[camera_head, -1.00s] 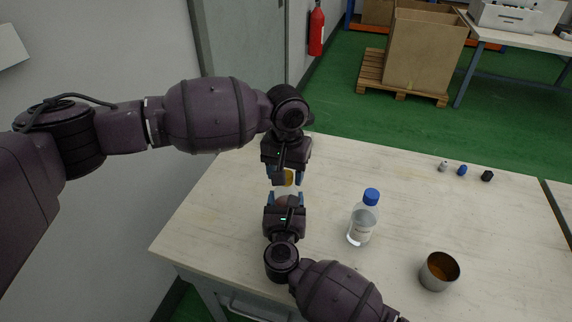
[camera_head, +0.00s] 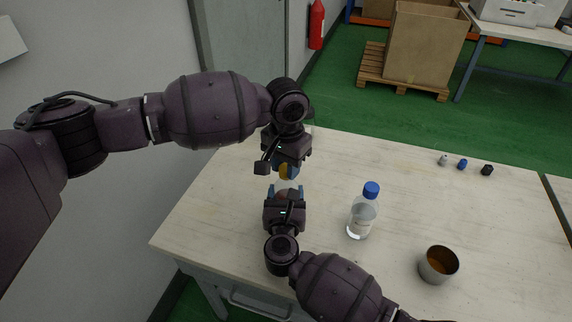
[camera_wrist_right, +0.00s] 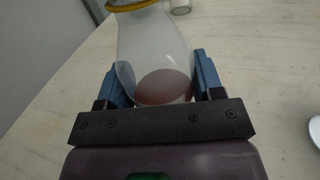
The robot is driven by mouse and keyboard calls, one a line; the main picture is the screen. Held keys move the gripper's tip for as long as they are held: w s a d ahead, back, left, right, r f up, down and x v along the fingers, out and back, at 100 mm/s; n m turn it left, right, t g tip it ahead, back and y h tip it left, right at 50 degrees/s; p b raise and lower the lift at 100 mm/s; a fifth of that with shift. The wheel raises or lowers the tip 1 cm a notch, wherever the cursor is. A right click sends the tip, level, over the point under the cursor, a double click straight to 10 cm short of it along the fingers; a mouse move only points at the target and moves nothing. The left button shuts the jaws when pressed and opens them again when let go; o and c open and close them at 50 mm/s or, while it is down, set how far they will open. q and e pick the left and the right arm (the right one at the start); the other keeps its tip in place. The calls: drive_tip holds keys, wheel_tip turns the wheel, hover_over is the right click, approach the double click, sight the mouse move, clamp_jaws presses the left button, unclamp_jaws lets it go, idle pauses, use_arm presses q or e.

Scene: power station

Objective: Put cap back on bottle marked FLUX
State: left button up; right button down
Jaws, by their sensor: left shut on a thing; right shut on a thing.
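My left gripper (camera_head: 286,168) is shut on the yellow cap (camera_head: 284,172), right above the bottle that my right gripper holds. My right gripper (camera_head: 286,192) is shut around this clear bottle (camera_head: 284,184). In the right wrist view the bottle (camera_wrist_right: 152,50) stands between the blue fingers, with reddish liquid low inside. The yellow cap (camera_wrist_right: 133,5) shows at its mouth, cut by the frame's top edge. I cannot tell how firmly it sits there. No FLUX marking can be read on the held bottle.
A blue-capped bottle (camera_head: 362,212) of clear liquid stands right of my grippers. A metal cup (camera_head: 438,265) with brownish contents stands near the front. Grey (camera_head: 443,160), blue (camera_head: 462,164) and black (camera_head: 487,170) caps lie at the back right. The middle right of the table (camera_head: 410,200) is clear.

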use_arm(q)
drive_tip(key=m, duration=0.5)
drive_tip(key=shift+m, duration=0.4)
drive_tip(key=m, duration=0.5)
drive_tip(key=shift+m, duration=0.3)
drive_tip(key=o, duration=1.1)
wheel_tip(320, 180, up, 12)
use_arm(e)
drive_tip(key=shift+c, duration=0.8)
unclamp_jaws()
